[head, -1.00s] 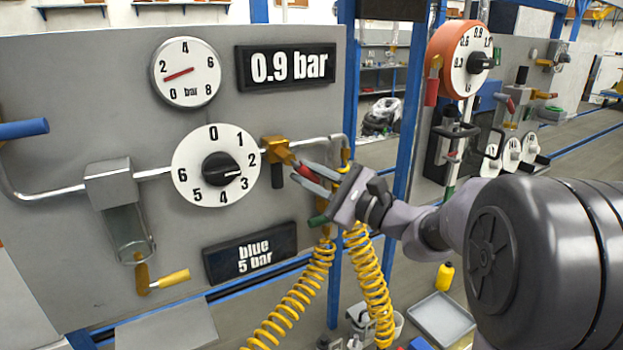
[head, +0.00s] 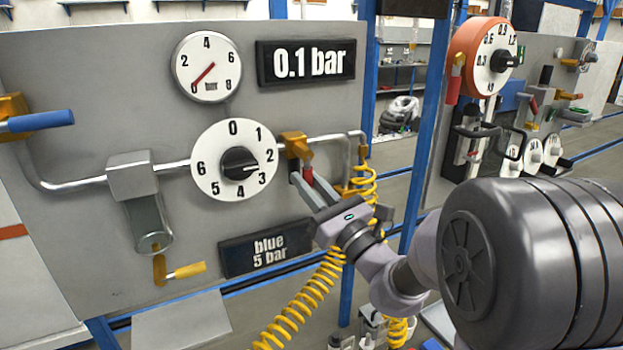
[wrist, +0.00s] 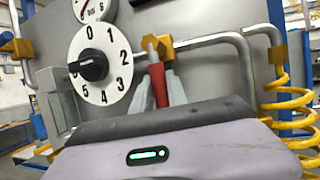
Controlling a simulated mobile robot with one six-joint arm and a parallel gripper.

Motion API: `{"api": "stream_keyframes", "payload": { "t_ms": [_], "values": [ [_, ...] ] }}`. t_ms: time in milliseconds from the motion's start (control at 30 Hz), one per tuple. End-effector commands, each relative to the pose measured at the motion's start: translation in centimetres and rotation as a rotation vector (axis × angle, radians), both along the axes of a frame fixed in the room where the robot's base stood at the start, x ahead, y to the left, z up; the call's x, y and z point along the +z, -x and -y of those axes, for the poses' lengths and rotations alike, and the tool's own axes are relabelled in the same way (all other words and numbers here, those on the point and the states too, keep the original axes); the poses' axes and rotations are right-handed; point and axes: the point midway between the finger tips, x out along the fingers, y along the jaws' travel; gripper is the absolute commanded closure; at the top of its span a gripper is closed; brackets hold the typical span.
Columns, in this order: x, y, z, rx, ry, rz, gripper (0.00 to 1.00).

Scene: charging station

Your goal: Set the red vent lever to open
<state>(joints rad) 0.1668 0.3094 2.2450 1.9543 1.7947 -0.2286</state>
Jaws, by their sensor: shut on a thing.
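The red vent lever (head: 308,174) hangs from the yellow valve (head: 296,146) on the pipe, right of the numbered dial. It points down and a little to the right. My gripper (head: 305,180) comes from the lower right, its fingers shut on the lever. In the wrist view the red lever (wrist: 158,82) stands between the two grey fingers, under the yellow valve (wrist: 158,47). The fingers hide part of the lever. The digital display (head: 306,63) reads 0.1 bar, and the round gauge (head: 206,68) needle points near 0.
The numbered dial (head: 234,160) with its black knob is just left of the valve. Yellow coiled hoses (head: 303,312) hang below and behind my gripper. A "blue 5 bar" sign (head: 267,250) is below the dial. A blue-handled valve (head: 38,121) is at far left.

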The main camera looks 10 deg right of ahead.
Motion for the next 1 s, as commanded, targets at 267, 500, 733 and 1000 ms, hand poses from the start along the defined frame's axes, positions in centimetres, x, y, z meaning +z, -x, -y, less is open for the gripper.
{"api": "stream_keyframes", "payload": {
  "t_ms": [267, 500, 733, 1000],
  "values": [
    [0.01, 0.07, -0.22, 0.000, -0.039, -0.012, 1.00],
    [0.02, 0.07, -0.24, 0.001, -0.041, -0.012, 1.00],
    [0.04, 0.07, -0.23, 0.001, -0.040, -0.012, 0.62],
    [0.02, 0.07, -0.22, 0.001, -0.040, -0.012, 0.59]
  ]
}}
